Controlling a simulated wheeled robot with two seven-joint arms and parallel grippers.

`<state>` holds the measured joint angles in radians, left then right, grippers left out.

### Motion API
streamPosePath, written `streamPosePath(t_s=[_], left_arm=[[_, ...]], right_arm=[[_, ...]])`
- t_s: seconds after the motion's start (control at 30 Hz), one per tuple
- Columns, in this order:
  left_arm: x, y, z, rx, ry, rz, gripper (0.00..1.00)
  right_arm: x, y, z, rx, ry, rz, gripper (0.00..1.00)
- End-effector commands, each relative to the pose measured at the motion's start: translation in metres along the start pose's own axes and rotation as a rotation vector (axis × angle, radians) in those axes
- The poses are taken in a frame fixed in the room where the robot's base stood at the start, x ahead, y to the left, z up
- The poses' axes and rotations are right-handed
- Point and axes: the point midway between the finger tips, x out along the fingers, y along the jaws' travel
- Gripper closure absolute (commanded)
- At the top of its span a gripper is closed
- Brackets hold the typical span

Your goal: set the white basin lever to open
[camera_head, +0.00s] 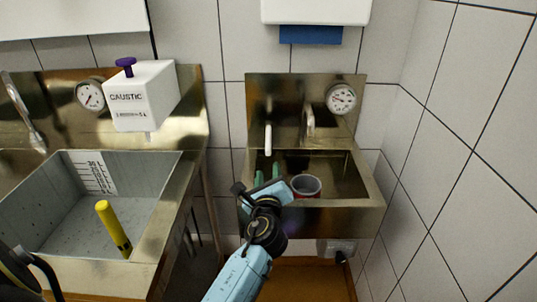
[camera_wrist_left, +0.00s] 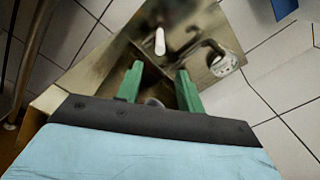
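The white basin lever (camera_head: 268,139) stands upright against the steel back panel of the small basin (camera_head: 343,203), left of the tap. It also shows in the left wrist view (camera_wrist_left: 160,41), beyond the fingertips and roughly between their lines. My left gripper (camera_head: 267,177) has green fingers, is over the front left of the basin, and sits lower and nearer than the lever. My right gripper is not in view.
A curved tap (camera_head: 308,122) and a round gauge (camera_head: 341,98) are right of the lever. A red-rimmed grey cup (camera_head: 306,186) is in the basin, close right of my gripper. A large sink (camera_head: 60,225) with a yellow-handled tool (camera_head: 113,228) and a caustic dispenser (camera_head: 143,96) are left.

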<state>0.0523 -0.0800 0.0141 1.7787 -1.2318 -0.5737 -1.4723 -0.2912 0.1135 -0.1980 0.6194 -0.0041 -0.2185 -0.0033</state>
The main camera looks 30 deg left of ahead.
Motion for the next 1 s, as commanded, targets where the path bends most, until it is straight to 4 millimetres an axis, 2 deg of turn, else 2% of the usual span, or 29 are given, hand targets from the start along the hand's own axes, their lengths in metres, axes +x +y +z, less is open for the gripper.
streamPosePath(t_s=[0.3, 0.5, 0.7, 1.0], left_arm=[[0.068, 0.000, 0.001, 0.001, -0.003, 0.000, 0.62], [0.102, 0.000, 0.001, 0.001, -0.002, 0.000, 0.62], [0.117, 0.001, 0.001, 0.001, -0.001, 0.001, 0.62], [0.119, 0.000, 0.001, 0.000, -0.001, 0.000, 0.62]], right_arm=[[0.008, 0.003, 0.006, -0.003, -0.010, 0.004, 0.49], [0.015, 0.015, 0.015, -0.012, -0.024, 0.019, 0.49], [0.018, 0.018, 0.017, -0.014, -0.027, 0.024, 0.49], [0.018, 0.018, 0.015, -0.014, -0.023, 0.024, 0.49]])
